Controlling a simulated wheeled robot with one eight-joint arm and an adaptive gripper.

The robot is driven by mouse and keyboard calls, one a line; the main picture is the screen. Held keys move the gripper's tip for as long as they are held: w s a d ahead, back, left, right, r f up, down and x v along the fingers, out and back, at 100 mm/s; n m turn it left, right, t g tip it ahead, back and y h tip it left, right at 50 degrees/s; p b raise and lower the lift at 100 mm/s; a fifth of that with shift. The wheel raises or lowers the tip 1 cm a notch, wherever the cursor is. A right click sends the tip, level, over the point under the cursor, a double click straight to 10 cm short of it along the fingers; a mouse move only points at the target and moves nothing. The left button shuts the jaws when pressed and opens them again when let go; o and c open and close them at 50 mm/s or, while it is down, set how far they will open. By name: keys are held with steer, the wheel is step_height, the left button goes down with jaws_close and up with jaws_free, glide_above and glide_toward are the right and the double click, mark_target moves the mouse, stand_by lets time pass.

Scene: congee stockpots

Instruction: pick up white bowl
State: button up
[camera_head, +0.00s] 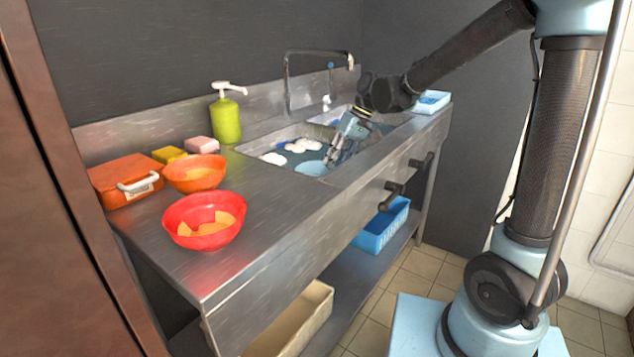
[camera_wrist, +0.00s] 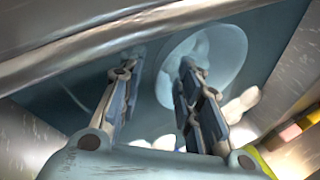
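A pale bowl (camera_head: 311,168), tinted bluish, sits in the near sink basin. In the wrist view the bowl (camera_wrist: 228,52) is a round shape at the upper middle right. My gripper (camera_head: 332,161) reaches down into the basin at the bowl's right side. In the wrist view my gripper (camera_wrist: 157,72) is open with nothing held between its fingers. Its right finger overlaps the bowl's near left part, and its left finger lies outside the rim. I cannot tell whether either finger touches the bowl.
White foam lumps (camera_head: 303,145) lie in the basin. The sink edge (camera_wrist: 70,55) runs close by the fingers. A faucet (camera_head: 287,85) stands behind. A green soap bottle (camera_head: 226,118), an orange bowl (camera_head: 194,183), a red bowl (camera_head: 185,208) and a red box (camera_head: 115,172) stand on the left counter.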

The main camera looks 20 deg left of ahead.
steer(key=shift+x, duration=1.45)
jaws_close()
steer(key=shift+r, duration=0.1)
